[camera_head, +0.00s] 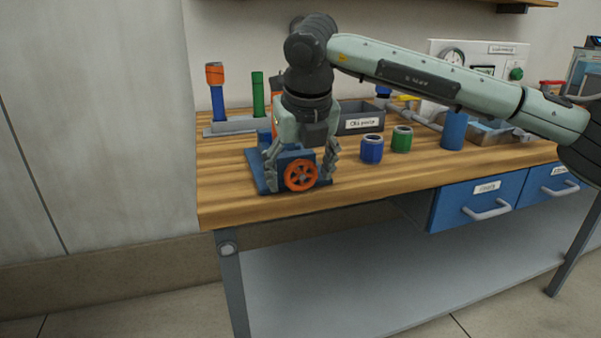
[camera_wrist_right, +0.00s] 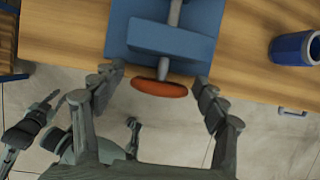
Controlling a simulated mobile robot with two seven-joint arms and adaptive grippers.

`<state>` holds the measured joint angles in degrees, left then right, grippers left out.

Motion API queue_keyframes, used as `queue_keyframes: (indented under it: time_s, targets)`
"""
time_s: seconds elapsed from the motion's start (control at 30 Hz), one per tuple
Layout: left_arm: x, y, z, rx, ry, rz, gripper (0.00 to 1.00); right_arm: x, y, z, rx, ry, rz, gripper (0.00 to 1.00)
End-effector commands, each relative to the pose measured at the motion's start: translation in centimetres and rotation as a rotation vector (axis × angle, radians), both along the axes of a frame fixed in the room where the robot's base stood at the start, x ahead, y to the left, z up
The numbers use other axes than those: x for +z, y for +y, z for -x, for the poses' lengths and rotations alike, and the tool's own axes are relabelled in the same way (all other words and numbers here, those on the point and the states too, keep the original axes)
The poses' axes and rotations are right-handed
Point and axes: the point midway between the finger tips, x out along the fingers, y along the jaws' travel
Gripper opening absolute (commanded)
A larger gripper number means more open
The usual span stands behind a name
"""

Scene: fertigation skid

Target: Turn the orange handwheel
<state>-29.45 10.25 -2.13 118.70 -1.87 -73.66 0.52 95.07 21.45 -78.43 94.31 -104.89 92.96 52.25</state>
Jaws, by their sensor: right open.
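The orange handwheel (camera_head: 300,175) is a spoked wheel on the front of a blue valve block near the table's front edge. In the wrist view the handwheel (camera_wrist_right: 158,89) shows edge-on at the end of a grey shaft from the blue block (camera_wrist_right: 178,38). My right gripper (camera_head: 301,172) reaches down from above, open, with one finger on each side of the wheel. In the wrist view its fingertips (camera_wrist_right: 159,80) stand apart from the rim, with gaps on both sides. Dark jointed parts at the lower left there look like my left gripper (camera_wrist_right: 80,125); their opening is unclear.
Blue (camera_head: 372,149) and green (camera_head: 401,139) cups stand right of the wheel. A grey labelled bin (camera_head: 361,119) is behind. A rack (camera_head: 228,127) with upright tubes stands at the back left. Blue drawers (camera_head: 480,200) hang below the tabletop. The front left tabletop is clear.

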Motion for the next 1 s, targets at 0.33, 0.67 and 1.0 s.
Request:
queue_keyframes:
  time_s: [0.33, 0.67, 1.0]
  targets:
    - [0.0, -0.1, 0.0, -0.001, -0.001, 0.001, 0.19, 2.1, -0.1, 0.8, 0.001, -0.003, -0.002, 0.73]
    - [0.0, 0.0, 0.0, 0.0, 0.0, 0.001, 0.19, 8.4, -0.5, 3.4, 0.0, -0.003, -0.001, 0.73]
    - [0.0, 0.0, 0.0, 0.0, 0.0, 0.001, 0.19, 11.1, -0.7, 4.6, 0.0, 0.0, 0.0, 0.73]
